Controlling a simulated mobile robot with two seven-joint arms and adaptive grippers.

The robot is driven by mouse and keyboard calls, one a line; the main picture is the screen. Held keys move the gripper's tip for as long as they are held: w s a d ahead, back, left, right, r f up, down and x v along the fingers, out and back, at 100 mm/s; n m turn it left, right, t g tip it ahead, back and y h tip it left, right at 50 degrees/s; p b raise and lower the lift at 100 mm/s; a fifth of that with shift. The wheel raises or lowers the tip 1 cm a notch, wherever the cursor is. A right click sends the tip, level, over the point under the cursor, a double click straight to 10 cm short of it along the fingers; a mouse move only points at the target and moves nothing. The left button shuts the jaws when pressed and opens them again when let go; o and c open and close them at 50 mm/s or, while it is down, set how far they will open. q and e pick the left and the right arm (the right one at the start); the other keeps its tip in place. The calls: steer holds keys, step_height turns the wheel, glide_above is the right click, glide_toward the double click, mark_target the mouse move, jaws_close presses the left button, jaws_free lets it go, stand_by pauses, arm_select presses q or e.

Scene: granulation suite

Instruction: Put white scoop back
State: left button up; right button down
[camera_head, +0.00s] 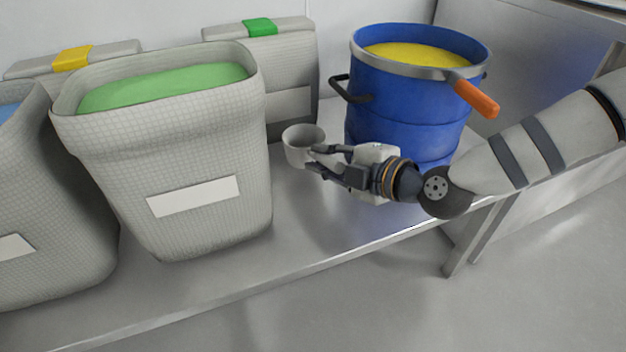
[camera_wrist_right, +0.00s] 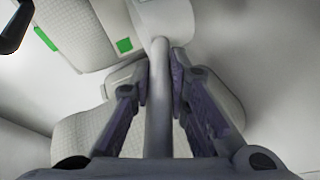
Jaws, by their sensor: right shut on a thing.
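The white scoop (camera_head: 298,150) has a round cup and is held above the steel table, between the bag of green powder and the blue drum. My right gripper (camera_head: 322,160) comes in from the right and is shut on the scoop's handle. In the right wrist view, the handle (camera_wrist_right: 159,120) runs between the two fingers of my right gripper (camera_wrist_right: 160,82), with the cup (camera_wrist_right: 165,17) beyond the fingertips. The cup's opening faces up in the head view. I cannot see inside it fully. My left gripper is not in view.
The open grey bag of green powder (camera_head: 205,150) stands left of the scoop, with a bag of blue powder (camera_head: 40,200) farther left. Closed bags with yellow and green tags (camera_head: 260,27) stand behind. The blue drum (camera_head: 405,115) holds yellow powder. The table's front (camera_head: 300,245) is clear.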

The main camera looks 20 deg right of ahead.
step_height(320, 180, down, 4)
steer(key=shift+f+b, duration=0.25)
steer(key=shift+b, duration=0.75)
steer(key=shift+a+r, duration=0.1)
steer(key=shift+r, duration=0.1)
steer(key=shift+f, duration=0.15)
steer(key=c, duration=1.5)
jaws_free()
steer(key=shift+c, duration=0.2)
steer(key=shift+s+r+p, duration=0.15)
steer(key=shift+r+p, duration=0.15)
steer(key=shift+r, duration=0.05)
steer(key=p+v, duration=0.5)
steer(key=v, duration=0.6)
steer(key=shift+s+d, duration=0.25)
steer(key=shift+s, duration=0.05)
